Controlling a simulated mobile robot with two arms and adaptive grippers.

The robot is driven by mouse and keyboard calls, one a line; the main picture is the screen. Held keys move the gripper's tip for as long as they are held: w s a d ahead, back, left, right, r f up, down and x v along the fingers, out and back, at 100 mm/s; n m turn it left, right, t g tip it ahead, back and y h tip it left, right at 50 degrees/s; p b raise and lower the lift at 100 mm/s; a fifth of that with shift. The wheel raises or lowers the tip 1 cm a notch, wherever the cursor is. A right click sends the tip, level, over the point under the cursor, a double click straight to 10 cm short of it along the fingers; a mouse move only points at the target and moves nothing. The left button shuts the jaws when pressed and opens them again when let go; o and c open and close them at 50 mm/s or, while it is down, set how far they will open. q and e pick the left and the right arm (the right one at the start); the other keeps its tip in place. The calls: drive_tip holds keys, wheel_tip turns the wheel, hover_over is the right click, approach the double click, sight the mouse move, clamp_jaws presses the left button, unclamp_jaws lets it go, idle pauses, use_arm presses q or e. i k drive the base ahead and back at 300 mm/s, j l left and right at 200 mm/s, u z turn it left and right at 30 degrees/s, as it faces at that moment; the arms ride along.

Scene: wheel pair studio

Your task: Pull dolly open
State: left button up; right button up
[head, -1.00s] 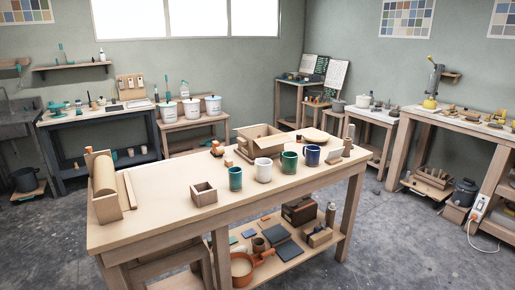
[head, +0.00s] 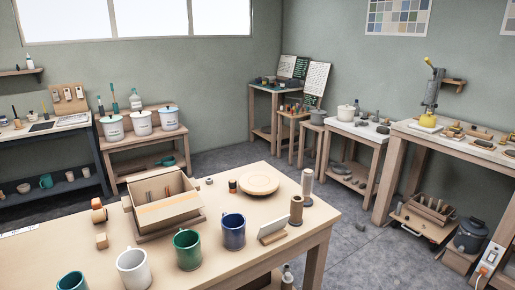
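A low wooden dolly (head: 415,226) sits on the floor under the right-hand bench. A wooden crate (head: 432,211) with several upright pieces in it stands on the dolly. A dark strip shows along the dolly's front edge; I cannot tell whether it is a handle. Neither of my grippers is in the head view.
A worktable (head: 75,235) with mugs and an open box (head: 165,203) fills the foreground. The right-hand bench (head: 398,160) stands over the dolly. A dark lidded bucket (head: 470,236) is right of the dolly.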

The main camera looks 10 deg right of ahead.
sight(430, 230)
drive_tip(key=i+l, duration=0.15)
drive_tip(key=l, duration=0.2)
drive_tip(key=i+l, duration=0.1)
drive_tip(key=l, duration=0.25)
drive_tip(key=i+l, duration=0.15)
drive_tip(key=l, duration=0.2)
drive_tip(key=i+l, duration=0.15)
drive_tip(key=l, duration=0.25)
drive_tip(key=i+l, duration=0.1)
drive_tip(key=l, duration=0.25)
drive_tip(key=i+l, duration=0.15)
drive_tip(key=l, duration=0.2)
drive_tip(key=i+l, duration=0.15)
drive_tip(key=l, duration=0.2)
